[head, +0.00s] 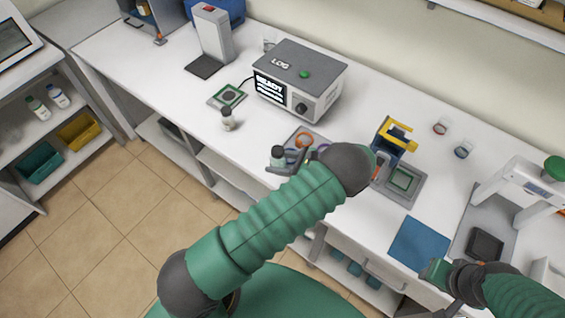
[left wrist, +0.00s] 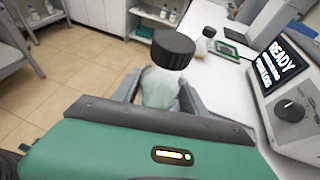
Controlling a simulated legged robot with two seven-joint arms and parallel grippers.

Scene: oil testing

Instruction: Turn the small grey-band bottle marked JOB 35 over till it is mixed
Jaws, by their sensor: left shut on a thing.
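My left gripper (head: 283,164) is shut on a small clear bottle with a black cap (head: 277,154), held above the front part of the bench. In the left wrist view the bottle (left wrist: 158,90) stands nearly upright between the fingers, cap up, with pale contents. No band or job mark can be read on it. A second small dark-capped bottle (head: 227,121) stands on the bench to the left; it also shows in the left wrist view (left wrist: 204,45). My right gripper (head: 447,279) is at the lower right by the blue mat; its fingers are unclear.
A grey box instrument reading READY (head: 300,82) stands behind the held bottle. A small green-edged pad (head: 228,95) lies beside it. A blue and yellow device (head: 393,145) is right of my left arm. A blue mat (head: 419,243) lies bare at the front right. The bench's front left is clear.

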